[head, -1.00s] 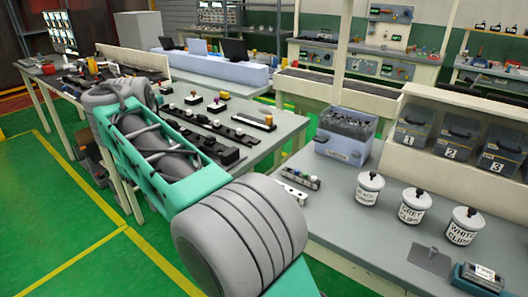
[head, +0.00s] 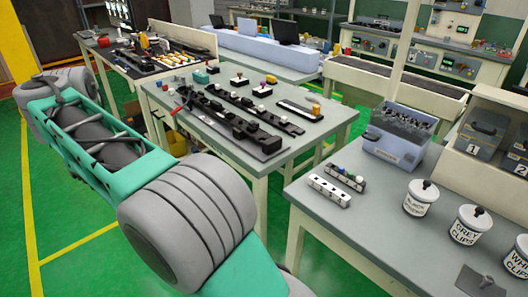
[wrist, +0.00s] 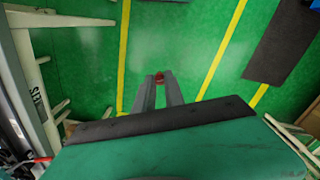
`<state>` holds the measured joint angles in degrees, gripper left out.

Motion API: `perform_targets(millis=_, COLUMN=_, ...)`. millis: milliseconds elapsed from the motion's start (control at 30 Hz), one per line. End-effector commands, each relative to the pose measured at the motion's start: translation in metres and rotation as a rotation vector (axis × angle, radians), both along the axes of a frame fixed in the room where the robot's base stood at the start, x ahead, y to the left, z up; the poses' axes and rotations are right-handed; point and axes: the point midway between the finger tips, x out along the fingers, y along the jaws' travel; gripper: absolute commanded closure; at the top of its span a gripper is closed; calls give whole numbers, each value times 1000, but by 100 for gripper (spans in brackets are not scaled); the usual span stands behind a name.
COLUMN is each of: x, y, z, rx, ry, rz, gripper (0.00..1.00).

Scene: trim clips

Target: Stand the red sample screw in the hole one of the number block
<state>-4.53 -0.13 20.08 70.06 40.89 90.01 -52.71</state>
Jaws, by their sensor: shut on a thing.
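My gripper (wrist: 160,88) shows in the wrist view, its two fingers shut on a small red piece (wrist: 159,77) at their tips. The piece looks like the red sample screw, but only a little of it shows. Green floor lies below it. In the head view my gripper is out of sight; only my arm shows. A white block with a row of dark holes (head: 329,191), likely the number block, lies near the left edge of the right-hand grey table. Its numbers are too small to read. My gripper is away from it.
Labelled white tubs (head: 420,198) and a blue-grey bin (head: 397,140) stand on the same table (head: 375,228). Another table (head: 222,128) holds dark rails. A gap separates these tables.

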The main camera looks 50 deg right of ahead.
Motion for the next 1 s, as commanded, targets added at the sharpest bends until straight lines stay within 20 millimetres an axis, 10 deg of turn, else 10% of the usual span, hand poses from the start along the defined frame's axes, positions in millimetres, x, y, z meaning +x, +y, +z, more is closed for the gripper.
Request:
perform_targets(millis=367, x=-42, y=-189, z=-2, rx=0, ry=-1, rz=-174, gripper=100)
perform_targets(millis=700, x=-187, y=-365, z=-6, rx=0, ry=0, rz=-365, gripper=100)
perform_targets(millis=1000, x=-280, y=-416, z=-8, rx=-1, ry=-2, rz=-443, gripper=100)
